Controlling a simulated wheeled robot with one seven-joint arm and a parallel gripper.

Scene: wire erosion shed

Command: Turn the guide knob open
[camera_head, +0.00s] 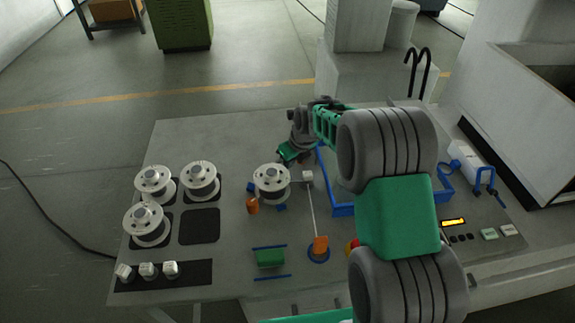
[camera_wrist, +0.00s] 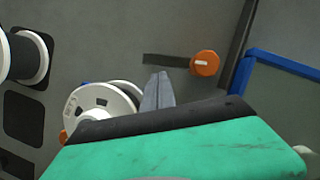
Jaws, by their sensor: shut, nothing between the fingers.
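My gripper (camera_head: 285,157) hangs over the back middle of the table, behind a white spool. In the wrist view its grey fingertips (camera_wrist: 158,88) are together and hold nothing. A round orange knob (camera_wrist: 205,63), likely the guide knob, shows up and to the right of the fingertips, apart from them in the picture. A dark strip (camera_wrist: 166,60) runs left from it. How high the fingers are above the table I cannot tell. In the head view I cannot make out this knob; my arm and gripper seem to hide it.
The white spool (camera_head: 272,181) stands close in front of my gripper, also in the wrist view (camera_wrist: 100,106). A blue-rimmed tray (camera_head: 342,210) lies to the right, partly behind my arm. Several spools (camera_head: 200,180) stand left.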

